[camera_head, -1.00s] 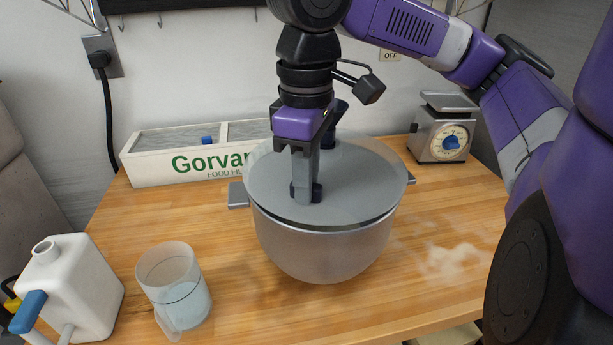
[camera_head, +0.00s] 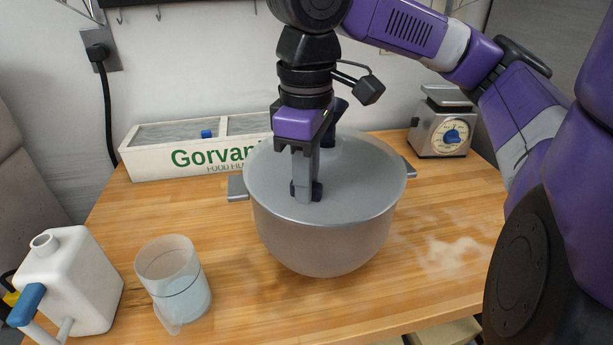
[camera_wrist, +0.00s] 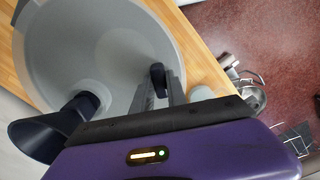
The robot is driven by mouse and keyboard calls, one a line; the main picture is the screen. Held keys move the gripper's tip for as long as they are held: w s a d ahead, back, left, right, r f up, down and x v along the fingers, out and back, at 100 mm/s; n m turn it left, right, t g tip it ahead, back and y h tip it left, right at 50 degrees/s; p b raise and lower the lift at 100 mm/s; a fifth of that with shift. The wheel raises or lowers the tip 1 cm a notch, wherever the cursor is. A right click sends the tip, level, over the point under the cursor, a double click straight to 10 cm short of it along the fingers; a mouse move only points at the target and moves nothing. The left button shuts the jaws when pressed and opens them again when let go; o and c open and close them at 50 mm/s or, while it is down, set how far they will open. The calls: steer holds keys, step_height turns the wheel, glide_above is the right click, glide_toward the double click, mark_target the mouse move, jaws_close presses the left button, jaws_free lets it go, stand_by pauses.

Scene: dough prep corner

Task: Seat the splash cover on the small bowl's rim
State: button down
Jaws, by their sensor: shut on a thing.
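The splash cover (camera_head: 365,175) is a flat grey disc, and it lies level over the mouth of the metal bowl (camera_head: 325,245). Its edge looks flush with the bowl's rim along the front; the back of the rim is hidden. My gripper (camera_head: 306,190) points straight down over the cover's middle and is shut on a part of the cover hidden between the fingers. A dark blue flared chute (camera_wrist: 45,130) stands up from the cover; in the head view it is partly behind my gripper. The cover (camera_wrist: 55,45) fills the upper left of the wrist view.
A clear measuring cup (camera_head: 175,285) with liquid and a white can with a blue handle (camera_head: 70,280) stand at front left. A white Gorvan box (camera_head: 150,165) is behind, and a dial scale (camera_head: 440,130) at back right. The wooden table (camera_head: 415,280) is free at right, apart from flour.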

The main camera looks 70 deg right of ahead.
steer(key=shift+f, duration=0.25)
steer(key=c, duration=1.3)
jaws_free()
steer(key=shift+o, duration=0.2)
step_height(320, 180, up, 8)
steer(key=p, duration=0.8)
steer(key=shift+s, duration=0.1)
